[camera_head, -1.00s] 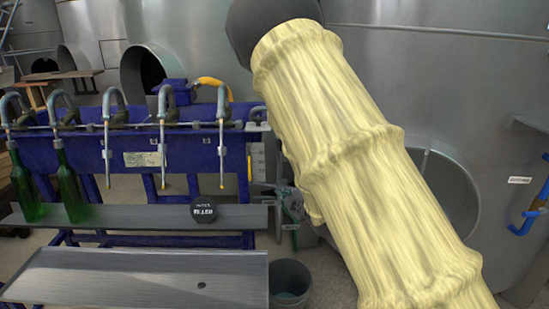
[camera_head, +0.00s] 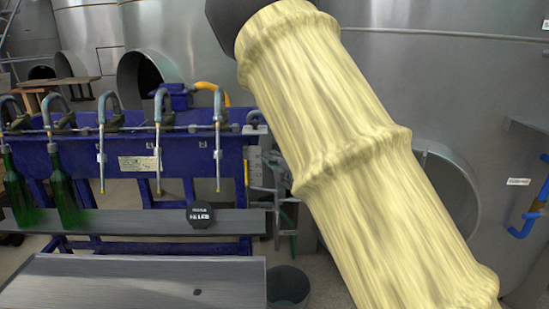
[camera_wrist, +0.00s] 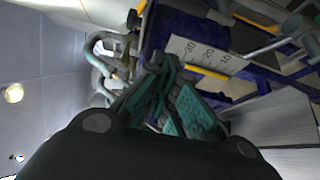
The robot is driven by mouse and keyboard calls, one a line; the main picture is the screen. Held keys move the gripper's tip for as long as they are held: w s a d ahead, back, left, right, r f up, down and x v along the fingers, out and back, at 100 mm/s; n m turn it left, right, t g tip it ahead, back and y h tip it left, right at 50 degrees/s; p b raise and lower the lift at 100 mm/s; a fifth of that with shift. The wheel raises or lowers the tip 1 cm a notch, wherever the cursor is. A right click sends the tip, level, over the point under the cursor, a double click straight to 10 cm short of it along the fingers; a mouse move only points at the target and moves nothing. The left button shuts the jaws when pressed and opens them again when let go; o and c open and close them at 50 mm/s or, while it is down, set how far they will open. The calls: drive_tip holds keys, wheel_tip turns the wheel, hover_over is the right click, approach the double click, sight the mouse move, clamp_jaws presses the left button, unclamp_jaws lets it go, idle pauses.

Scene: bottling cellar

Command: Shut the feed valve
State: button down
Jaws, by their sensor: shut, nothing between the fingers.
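I cannot tell for certain which part is the feed valve. A narrow yellow bar (camera_head: 247,171) hangs upright at the right end of the blue filler trough; in the wrist view a yellow bar (camera_wrist: 208,72) lies beside a white scale plate (camera_wrist: 197,55). My gripper (camera_wrist: 163,65) shows its teal fingers shut and empty in the wrist view, beside the scale plate and apart from the yellow bar as far as I can see. In the head view its teal-grey linkage (camera_head: 286,203) shows just left of my sleeved arm, which hides the area behind it.
The blue trough (camera_head: 85,170) carries several curved filling spouts. Two green bottles (camera_head: 64,188) and a dark round labelled disc (camera_head: 200,214) stand on the grey shelf (camera_head: 140,224). A bucket (camera_head: 289,285) is on the floor. Large steel tanks (camera_head: 420,90) stand behind.

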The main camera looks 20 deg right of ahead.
drive_tip(key=w+d, duration=0.2)
drive_tip(key=w, duration=0.5)
